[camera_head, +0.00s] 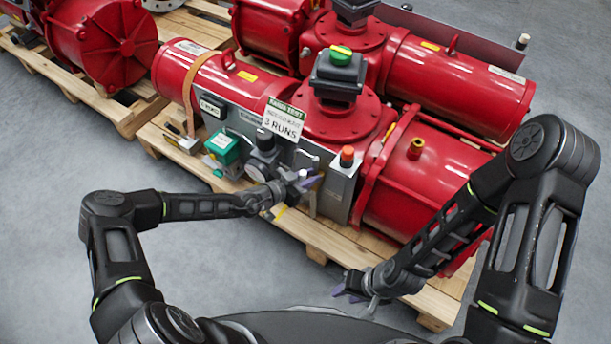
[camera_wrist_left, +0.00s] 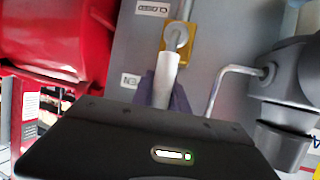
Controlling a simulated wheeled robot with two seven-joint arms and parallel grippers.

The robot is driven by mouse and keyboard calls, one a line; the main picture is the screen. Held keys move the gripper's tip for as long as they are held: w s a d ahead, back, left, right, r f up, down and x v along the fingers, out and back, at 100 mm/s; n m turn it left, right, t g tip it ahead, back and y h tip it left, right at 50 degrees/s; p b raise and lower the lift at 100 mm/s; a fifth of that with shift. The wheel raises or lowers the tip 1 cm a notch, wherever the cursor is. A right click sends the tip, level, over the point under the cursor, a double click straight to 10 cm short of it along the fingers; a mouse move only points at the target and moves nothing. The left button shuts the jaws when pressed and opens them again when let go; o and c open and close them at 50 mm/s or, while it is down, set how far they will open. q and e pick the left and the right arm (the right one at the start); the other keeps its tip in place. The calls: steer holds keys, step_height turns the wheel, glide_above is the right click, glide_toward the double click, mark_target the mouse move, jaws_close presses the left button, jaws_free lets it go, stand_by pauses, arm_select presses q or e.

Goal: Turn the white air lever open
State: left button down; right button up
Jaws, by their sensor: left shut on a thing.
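The white air lever (camera_wrist_left: 166,80) shows in the left wrist view, running down from a round pivot on a yellow plate (camera_wrist_left: 188,45). My left gripper (camera_wrist_left: 164,98) is shut on the lever's free end, with purple fingers on both sides. In the head view my left gripper (camera_head: 308,183) is at the front of the grey control panel, left of the grey box with the orange-red knob (camera_head: 347,155). The lever is too small to make out clearly there. My right gripper (camera_head: 350,288) is low, in front of the pallet and away from the panel; its finger gap is unclear.
The red valve actuator (camera_head: 430,185) lies on a wooden pallet (camera_head: 318,243). A green box (camera_head: 223,147), a dark grey regulator (camera_head: 263,160) and a hanging sign (camera_head: 284,118) are close to my left gripper. A bent grey tube (camera_wrist_left: 225,85) runs beside the lever. The floor in front is clear.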

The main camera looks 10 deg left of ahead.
arm_select(q)
steer(key=shift+s+f, duration=0.1)
steer(key=shift+f, duration=0.05)
steer(key=c, duration=1.3)
jaws_free()
steer(key=v, duration=0.7)
steer(key=shift+s+a+r+p, duration=0.2)
steer(key=shift+a+r+p, duration=0.1)
steer(key=shift+p, duration=0.15)
